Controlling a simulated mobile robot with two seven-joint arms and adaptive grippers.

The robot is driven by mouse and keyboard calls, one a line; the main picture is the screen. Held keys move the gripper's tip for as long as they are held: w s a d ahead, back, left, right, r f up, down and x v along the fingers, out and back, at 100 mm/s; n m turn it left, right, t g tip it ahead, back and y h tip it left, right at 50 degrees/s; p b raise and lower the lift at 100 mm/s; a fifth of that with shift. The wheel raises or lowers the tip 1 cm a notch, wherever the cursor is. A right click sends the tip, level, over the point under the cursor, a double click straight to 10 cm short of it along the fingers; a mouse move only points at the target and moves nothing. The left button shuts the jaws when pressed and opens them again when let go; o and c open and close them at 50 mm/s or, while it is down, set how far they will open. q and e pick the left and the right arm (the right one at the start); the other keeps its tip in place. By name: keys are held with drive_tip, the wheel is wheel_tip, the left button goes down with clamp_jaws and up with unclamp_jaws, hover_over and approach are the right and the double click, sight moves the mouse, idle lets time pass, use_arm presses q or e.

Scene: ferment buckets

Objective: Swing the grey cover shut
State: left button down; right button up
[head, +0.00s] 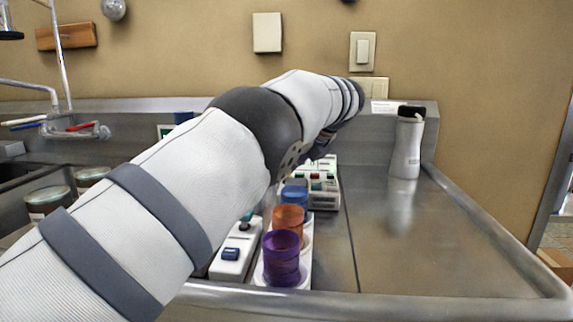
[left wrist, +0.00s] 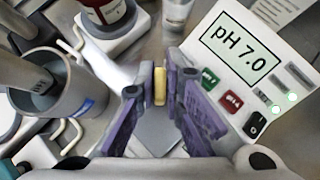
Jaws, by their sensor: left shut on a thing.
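In the left wrist view, a flat grey panel, which looks like the grey cover (left wrist: 160,135), lies below and between my purple finger pads. A small yellowish tab (left wrist: 159,86) stands between the tips of my left gripper (left wrist: 160,92), which is shut on it. How the tab joins the panel is hard to tell. In the head view my left arm crosses the middle of the picture and hides most of its gripper and the cover. My right gripper is in neither view.
A pH meter (left wrist: 241,45) reading 7.0 stands close right of the fingers. A grey cup-like vessel (left wrist: 62,95) is at left. In the head view, purple (head: 281,262), orange (head: 288,218) and blue containers stand in a row.

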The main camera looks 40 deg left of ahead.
use_arm(q)
drive_tip(key=shift+s+d+f, duration=0.1)
drive_tip(key=shift+f, duration=0.45)
drive_tip(key=c, duration=1.7)
unclamp_jaws()
drive_tip(key=shift+s, duration=0.1)
drive_tip(key=shift+r, duration=0.1)
drive_tip(key=shift+r, duration=0.1)
drive_tip(key=v, duration=1.2)
